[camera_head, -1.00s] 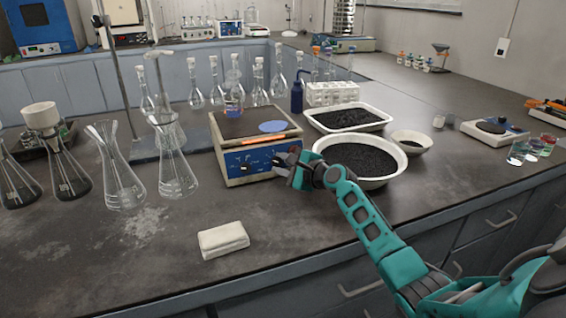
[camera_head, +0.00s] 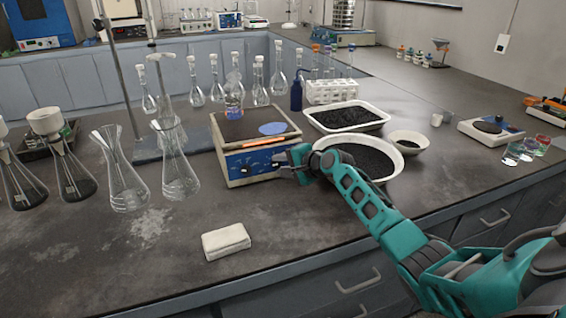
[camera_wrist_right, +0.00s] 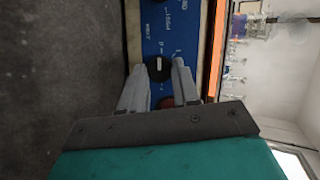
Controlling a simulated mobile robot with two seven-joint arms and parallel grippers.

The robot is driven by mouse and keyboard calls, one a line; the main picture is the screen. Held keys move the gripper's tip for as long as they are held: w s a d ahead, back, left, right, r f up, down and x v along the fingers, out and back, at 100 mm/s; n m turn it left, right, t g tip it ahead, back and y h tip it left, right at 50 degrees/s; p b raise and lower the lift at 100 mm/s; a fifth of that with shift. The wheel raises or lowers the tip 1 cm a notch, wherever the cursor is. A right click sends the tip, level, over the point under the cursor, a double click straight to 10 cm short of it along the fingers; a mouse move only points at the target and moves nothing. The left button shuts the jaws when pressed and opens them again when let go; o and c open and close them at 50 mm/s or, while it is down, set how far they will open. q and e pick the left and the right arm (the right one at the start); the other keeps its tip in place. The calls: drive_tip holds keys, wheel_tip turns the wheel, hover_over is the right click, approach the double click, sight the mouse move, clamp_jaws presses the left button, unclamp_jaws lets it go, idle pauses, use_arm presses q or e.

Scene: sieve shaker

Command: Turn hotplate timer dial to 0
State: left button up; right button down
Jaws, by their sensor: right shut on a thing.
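The hotplate (camera_head: 258,150) stands mid-bench with its blue front panel facing me. A flask with blue liquid (camera_head: 234,106) and a blue disc (camera_head: 272,128) are on its top. My right gripper (camera_head: 279,163) is at the right part of the panel. In the right wrist view its two fingers are on either side of a round black dial (camera_wrist_right: 158,68) with a pale pointer mark, shut on it. I take this as the timer dial; its printed scale is too small to read. A reddish-brown round part (camera_wrist_right: 167,102) shows between the fingers. My left gripper is out of view.
A bowl of black grains (camera_head: 364,160) sits close to the right of the hotplate, beside my right arm. A tray of black grains (camera_head: 347,117) is behind it. Conical flasks (camera_head: 125,178) stand to the left.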

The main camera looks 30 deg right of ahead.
drive_tip(key=shift+f, duration=0.1)
idle(0.3)
drive_tip(key=c, duration=0.8)
unclamp_jaws()
drive_tip(key=shift+s+d+r, duration=0.1)
drive_tip(key=shift+s+r, duration=0.2)
drive_tip(key=shift+s, duration=0.1)
drive_tip(key=p+v, duration=0.2)
drive_tip(key=v, duration=1)
drive_tip(key=shift+f+p, duration=0.1)
drive_tip(key=shift+p, duration=0.25)
